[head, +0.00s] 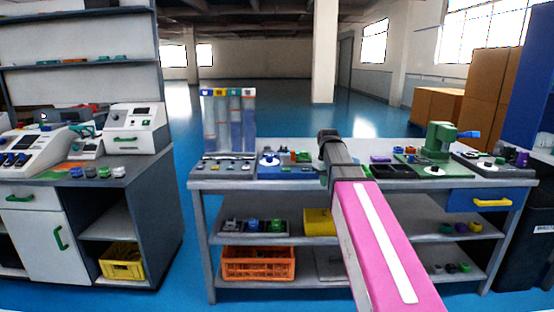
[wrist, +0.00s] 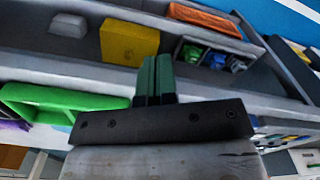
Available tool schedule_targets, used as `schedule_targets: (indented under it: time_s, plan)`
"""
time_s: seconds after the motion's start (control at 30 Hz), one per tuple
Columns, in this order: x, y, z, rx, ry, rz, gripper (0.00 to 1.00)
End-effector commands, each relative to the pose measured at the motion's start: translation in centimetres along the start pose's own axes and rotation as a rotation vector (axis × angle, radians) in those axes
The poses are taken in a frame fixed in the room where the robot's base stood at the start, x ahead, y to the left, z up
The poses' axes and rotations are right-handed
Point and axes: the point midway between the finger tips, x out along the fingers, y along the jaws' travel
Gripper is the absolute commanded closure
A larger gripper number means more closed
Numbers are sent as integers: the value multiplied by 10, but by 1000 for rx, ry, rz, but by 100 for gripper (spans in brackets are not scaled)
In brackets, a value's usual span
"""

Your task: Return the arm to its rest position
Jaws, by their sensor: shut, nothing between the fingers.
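My arm (head: 380,240) reaches forward from the lower right of the head view, a pink link with a white stripe. Its dark wrist end (head: 336,158) is over the middle of the workbench (head: 232,183); the fingers cannot be made out there. In the wrist view my gripper (wrist: 155,75) shows two dark green fingers close together, shut and empty. The wrist view is strongly tilted, with the bench's lower shelves beyond the fingers.
Bench items include a green press (head: 438,141), a blue tray (head: 285,172) and clear tubes (head: 229,122). Below are an orange crate (head: 258,263) and a yellow bin (head: 319,222). A side counter (head: 135,160) stands left. Blue floor (head: 270,110) behind the bench is clear.

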Motion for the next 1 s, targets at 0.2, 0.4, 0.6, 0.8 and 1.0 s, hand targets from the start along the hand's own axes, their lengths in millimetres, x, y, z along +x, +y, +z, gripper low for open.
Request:
schedule_targets:
  time_s: [0.2, 0.4, 0.6, 0.8, 1.0]
  plan:
    - [56, -11, 23, 65, -3, -1, 100]
    - [123, -26, 55, 156, -3, -1, 100]
    - [184, -44, 92, 249, -2, -1, 100]
    - [236, -63, 132, 341, -1, 0, 100]
    - [271, -78, 164, 413, 2, 0, 100]
